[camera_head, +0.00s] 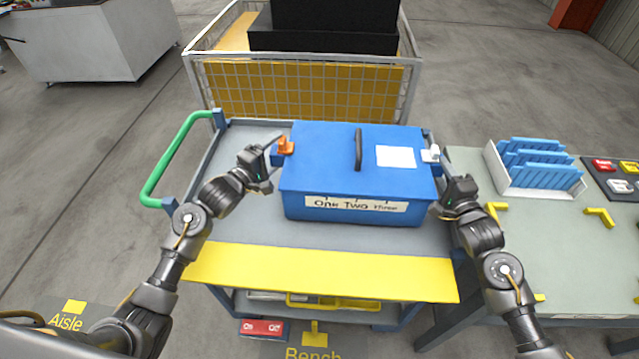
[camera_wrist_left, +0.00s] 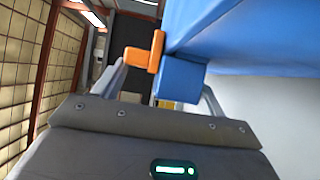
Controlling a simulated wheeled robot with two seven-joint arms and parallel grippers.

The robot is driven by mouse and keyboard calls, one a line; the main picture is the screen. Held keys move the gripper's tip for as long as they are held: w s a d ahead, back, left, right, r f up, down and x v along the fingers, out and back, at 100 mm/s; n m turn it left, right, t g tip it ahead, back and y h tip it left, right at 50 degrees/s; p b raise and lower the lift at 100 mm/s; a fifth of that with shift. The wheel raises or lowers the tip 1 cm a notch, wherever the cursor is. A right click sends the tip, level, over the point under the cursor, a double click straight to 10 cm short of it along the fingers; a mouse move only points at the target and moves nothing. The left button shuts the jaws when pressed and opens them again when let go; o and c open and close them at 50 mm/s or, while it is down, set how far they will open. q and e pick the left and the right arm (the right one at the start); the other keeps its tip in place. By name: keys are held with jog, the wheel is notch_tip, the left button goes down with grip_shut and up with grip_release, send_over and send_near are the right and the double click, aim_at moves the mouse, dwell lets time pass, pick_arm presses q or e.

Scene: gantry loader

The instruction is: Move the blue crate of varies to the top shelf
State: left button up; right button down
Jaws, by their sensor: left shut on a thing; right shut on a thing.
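The blue crate (camera_head: 330,180) is a lidded box with a black handle, a white sheet on top and a front label reading "One Two Three". It is level over the top deck of a cart (camera_head: 240,225); I cannot tell whether it touches the deck. My left gripper (camera_head: 273,155) is shut on the crate's left side block, beside an orange latch (camera_head: 286,146). In the left wrist view the block (camera_wrist_left: 180,80) sits between the fingers. My right gripper (camera_head: 438,162) is shut on the right side block, near a white latch (camera_head: 431,154); its fingers partly hide the block.
The cart has a green push handle (camera_head: 165,165) at left and a yellow front edge (camera_head: 320,272). A wire cage (camera_head: 300,95) with black boxes stands behind it. At right a bench (camera_head: 550,245) holds a white rack (camera_head: 535,187) of blue plates.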

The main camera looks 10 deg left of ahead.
pick_arm(q)
jog(key=shift+s+d+f+b, duration=0.1)
jog(key=shift+d+f+b, duration=0.05)
jog(key=shift+f+b, duration=0.45)
pick_arm(e)
jog(key=shift+a+f, duration=0.2)
jog(key=shift+f, duration=0.35)
pick_arm(q)
jog(key=o, duration=1.6)
pick_arm(e)
jog(key=c, duration=1.1)
grip_release()
jog(key=shift+s, duration=0.1)
pick_arm(q)
jog(key=shift+o, duration=1.3)
jog(key=shift+r, duration=0.1)
pick_arm(e)
jog(key=shift+o, duration=1.3)
jog(key=shift+d+r, duration=0.1)
pick_arm(q)
jog(key=shift+s+a, duration=0.1)
jog(key=shift+a, duration=0.1)
jog(key=shift+s+a, duration=0.2)
jog(key=shift+s, duration=0.1)
jog(key=v, duration=1.1)
pick_arm(e)
jog(key=v, duration=1.2)
